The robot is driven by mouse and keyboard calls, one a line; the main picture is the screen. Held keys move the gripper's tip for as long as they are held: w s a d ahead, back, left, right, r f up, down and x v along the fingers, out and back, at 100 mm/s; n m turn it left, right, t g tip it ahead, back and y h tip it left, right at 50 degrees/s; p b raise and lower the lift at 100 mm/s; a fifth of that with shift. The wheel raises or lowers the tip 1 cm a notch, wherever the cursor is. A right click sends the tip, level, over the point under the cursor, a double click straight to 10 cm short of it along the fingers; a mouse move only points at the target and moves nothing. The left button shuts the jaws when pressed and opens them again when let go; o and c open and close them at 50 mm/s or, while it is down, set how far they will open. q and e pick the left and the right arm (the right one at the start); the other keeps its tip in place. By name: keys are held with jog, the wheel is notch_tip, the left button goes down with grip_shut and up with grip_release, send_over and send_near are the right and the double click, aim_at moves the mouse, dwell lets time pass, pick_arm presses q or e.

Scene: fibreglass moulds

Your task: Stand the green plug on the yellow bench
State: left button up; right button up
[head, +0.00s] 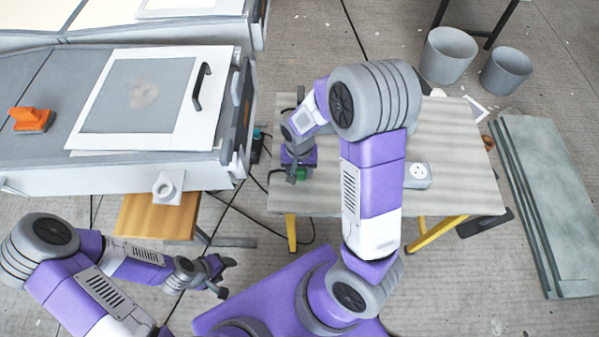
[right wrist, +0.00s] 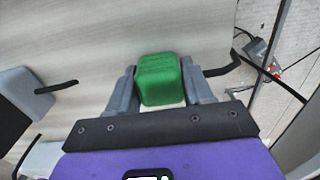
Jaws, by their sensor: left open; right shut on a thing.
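The green plug (head: 302,174) is a small rounded block, partly hidden by my right gripper (head: 297,174) in the head view. In the right wrist view the green plug (right wrist: 158,78) sits between the two grey fingers of my right gripper (right wrist: 160,88), which are shut on it. The bench with yellow legs (head: 465,185) has a pale streaked top. The plug is over its left end; I cannot tell whether it touches the top. My left gripper (head: 222,276) is open and empty at the lower left, away from the bench.
A grey socket box (head: 418,175) sits on the bench. A white panel with a black handle (head: 203,87) and an orange tool (head: 32,120) lie on the grey worktop left. Buckets (head: 447,55) stand behind.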

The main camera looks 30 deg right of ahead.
jog(key=shift+f, duration=0.45)
jog(key=shift+f, duration=0.2)
jog(key=o, duration=1.4)
jog(key=shift+r, duration=0.1)
notch_tip(320, 180, up, 12)
jog(key=p, duration=0.5)
jog(key=shift+r, duration=0.15)
